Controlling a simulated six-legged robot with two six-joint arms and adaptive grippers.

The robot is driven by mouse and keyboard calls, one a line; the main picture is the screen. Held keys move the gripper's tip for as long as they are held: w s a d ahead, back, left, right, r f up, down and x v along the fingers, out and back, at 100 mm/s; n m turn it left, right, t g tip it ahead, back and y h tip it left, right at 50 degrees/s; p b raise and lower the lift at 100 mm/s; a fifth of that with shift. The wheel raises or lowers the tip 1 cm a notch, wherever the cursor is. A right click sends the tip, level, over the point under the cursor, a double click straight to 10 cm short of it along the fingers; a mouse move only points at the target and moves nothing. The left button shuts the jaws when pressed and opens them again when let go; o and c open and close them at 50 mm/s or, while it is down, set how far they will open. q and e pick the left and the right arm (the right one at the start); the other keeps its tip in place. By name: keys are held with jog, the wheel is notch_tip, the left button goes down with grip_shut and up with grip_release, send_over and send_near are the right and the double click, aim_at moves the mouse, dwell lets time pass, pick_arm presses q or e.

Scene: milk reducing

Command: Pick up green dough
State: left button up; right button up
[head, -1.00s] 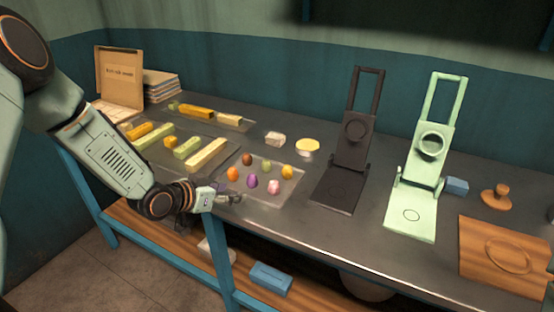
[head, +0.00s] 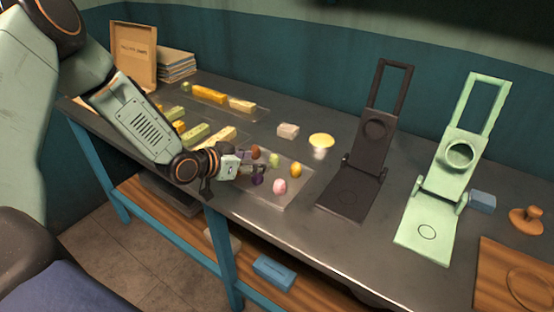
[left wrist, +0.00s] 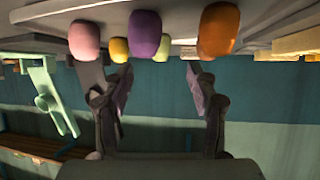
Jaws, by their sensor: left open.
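The green dough (head: 274,159) is a small yellow-green ball on a clear tray (head: 297,172), behind the purple dough (head: 257,179). My left gripper (head: 258,169) is at the tray's left part, low among the dough balls and just short of the green one. It is open and empty. In the left wrist view, which looks upside down, my left gripper (left wrist: 148,76) has its fingers spread. The yellowish-green dough (left wrist: 162,48) shows there between them, partly hidden by the purple dough (left wrist: 144,34). My right gripper is not in view.
Pink (head: 280,186), yellow (head: 296,170) and brown (head: 255,152) dough balls lie close by; an orange one (left wrist: 218,29) shows in the wrist view. A black press (head: 350,190) and a green press (head: 430,235) stand right. Bars on trays lie at the left.

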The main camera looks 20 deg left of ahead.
aim_at(276, 160)
pick_arm(q)
jog(key=shift+w+d+f, duration=0.15)
jog(key=shift+w+d, duration=0.3)
jog(key=shift+d, duration=0.15)
jog(key=shift+w+d+f+b, duration=0.1)
jog(key=shift+w+d+b, duration=0.15)
jog(key=shift+b, duration=0.1)
jog(key=w+f, duration=0.2)
jog(key=w, duration=0.1)
jog(key=w+f+b, duration=0.1)
jog(key=shift+w, duration=0.15)
jog(key=shift+w+d+r, duration=0.15)
jog(key=shift+w+d, duration=0.05)
jog(key=shift+d, duration=0.25)
jog(key=shift+a, duration=0.4)
jog(key=shift+c, duration=0.8)
jog(key=shift+d, duration=0.3)
jog(key=c, duration=0.6)
jog(key=shift+a, duration=0.25)
jog(key=shift+c, duration=1.3)
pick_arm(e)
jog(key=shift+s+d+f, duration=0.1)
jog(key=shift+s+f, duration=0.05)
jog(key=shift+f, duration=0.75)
